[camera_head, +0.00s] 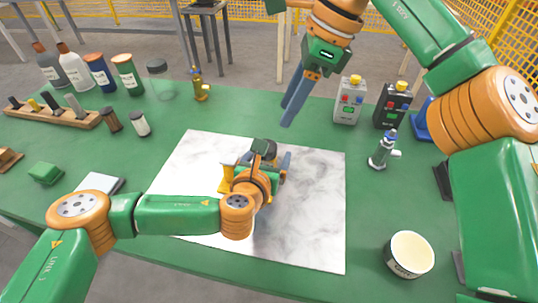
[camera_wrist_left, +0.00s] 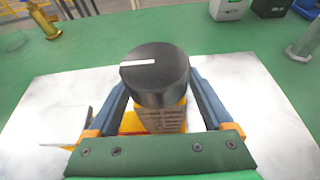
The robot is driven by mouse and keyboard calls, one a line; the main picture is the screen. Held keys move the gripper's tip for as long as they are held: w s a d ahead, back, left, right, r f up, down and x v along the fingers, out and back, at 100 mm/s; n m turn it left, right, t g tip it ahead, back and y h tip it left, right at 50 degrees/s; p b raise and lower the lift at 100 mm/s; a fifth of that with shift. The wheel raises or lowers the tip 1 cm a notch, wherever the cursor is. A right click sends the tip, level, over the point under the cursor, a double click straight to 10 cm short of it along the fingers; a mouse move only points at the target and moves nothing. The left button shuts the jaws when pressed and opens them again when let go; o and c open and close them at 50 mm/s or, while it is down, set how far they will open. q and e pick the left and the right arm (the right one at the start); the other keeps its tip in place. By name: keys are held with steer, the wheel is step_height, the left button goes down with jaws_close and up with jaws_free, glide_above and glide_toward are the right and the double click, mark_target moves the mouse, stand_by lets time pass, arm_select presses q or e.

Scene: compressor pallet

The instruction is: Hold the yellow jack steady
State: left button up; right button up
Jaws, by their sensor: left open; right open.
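The yellow jack stands on the white marbled sheet (camera_head: 310,215), mostly hidden behind my left gripper in the head view. In the left wrist view its yellow ribbed body (camera_wrist_left: 163,118) and its round black top (camera_wrist_left: 155,78) with a white stripe show. My left gripper (camera_wrist_left: 158,92) is open, with one blue finger on each side of the jack. I cannot tell whether the fingers touch it. A yellow part (camera_head: 226,180) shows left of the gripper in the head view. My right gripper (camera_head: 288,112) is open and empty, raised above the table behind the sheet.
A grey-blue fitting (camera_head: 382,152) and a cream-topped tub (camera_head: 410,254) are on the right. Several bottles (camera_head: 75,70) and a wooden rack (camera_head: 60,120) stand at the left. A brass fitting (camera_head: 200,88) stands at the back.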

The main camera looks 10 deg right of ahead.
arm_select(q)
jaws_close()
stand_by(0.9)
stand_by(0.4)
arm_select(e)
steer(key=shift+o, duration=1.3)
steer(key=shift+s+d+r+m+t, duration=0.2)
steer(key=shift+s+r+m+t, duration=0.1)
steer(key=shift+r+m, duration=0.2)
steer(key=shift+s+d+r+m+t, duration=0.15)
steer(key=shift+s+r+m+t, duration=0.15)
steer(key=shift+m, duration=0.3)
steer(key=x, duration=1.1)
steer(key=shift+a+f, duration=0.25)
